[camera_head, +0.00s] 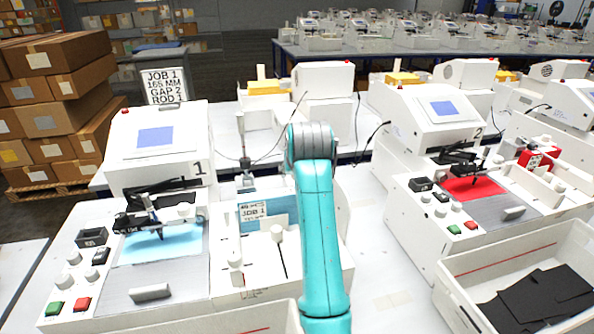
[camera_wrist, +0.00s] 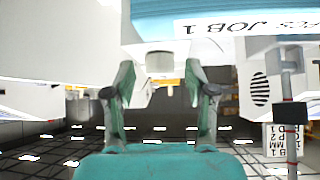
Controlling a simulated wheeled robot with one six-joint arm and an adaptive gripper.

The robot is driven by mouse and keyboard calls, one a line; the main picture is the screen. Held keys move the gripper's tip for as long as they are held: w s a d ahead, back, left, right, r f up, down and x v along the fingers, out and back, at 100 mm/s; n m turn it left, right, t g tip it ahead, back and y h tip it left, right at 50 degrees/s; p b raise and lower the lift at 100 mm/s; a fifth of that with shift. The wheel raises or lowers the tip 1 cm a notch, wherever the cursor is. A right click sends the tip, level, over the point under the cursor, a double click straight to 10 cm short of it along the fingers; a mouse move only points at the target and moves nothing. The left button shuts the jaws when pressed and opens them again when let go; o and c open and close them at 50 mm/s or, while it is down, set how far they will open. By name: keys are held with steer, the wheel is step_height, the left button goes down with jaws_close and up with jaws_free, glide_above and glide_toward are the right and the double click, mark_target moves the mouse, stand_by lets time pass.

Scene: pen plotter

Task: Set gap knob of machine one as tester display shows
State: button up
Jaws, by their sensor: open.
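Machine one (camera_head: 155,150) is the white machine at left in the head view, marked 1, with a blue screen (camera_head: 155,137). Its left panel bears small pale knobs (camera_head: 74,258), a green button (camera_head: 54,308) and a red button (camera_head: 81,304). I cannot read which knob is the gap knob. No readable tester display shows. A sign (camera_head: 166,86) behind reads JOB 1, 165 MM, GAP 2, ROD 1. My gripper (camera_wrist: 159,78) is open in the wrist view. A white round part (camera_wrist: 159,62) appears between its fingers, contact unclear. My arm hides the gripper in the head view.
A white tray unit (camera_head: 228,275) with a JOB 1 label (camera_head: 254,211) stands right of machine one. Machine two (camera_head: 440,115) is farther right, with a bin (camera_head: 470,272) of black sheets in front. Stacked cartons (camera_head: 50,110) stand at left.

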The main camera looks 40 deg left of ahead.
jaws_close()
steer(key=shift+a+m+h, duration=0.1)
steer(key=shift+m+h, duration=0.2)
steer(key=shift+m, duration=0.1)
steer(key=m+t+h, duration=0.1)
steer(key=m, duration=0.1)
steer(key=m+h, duration=0.1)
steer(key=shift+s+a+m+t+h, duration=0.15)
steer(key=shift+m+t+h, duration=0.15)
steer(key=shift+m+t, duration=0.1)
steer(key=m+h, duration=0.2)
steer(key=m, duration=0.1)
steer(key=m+h, duration=0.2)
steer(key=m, duration=0.1)
steer(key=shift+a+h, duration=0.2)
steer(key=shift+h, duration=0.1)
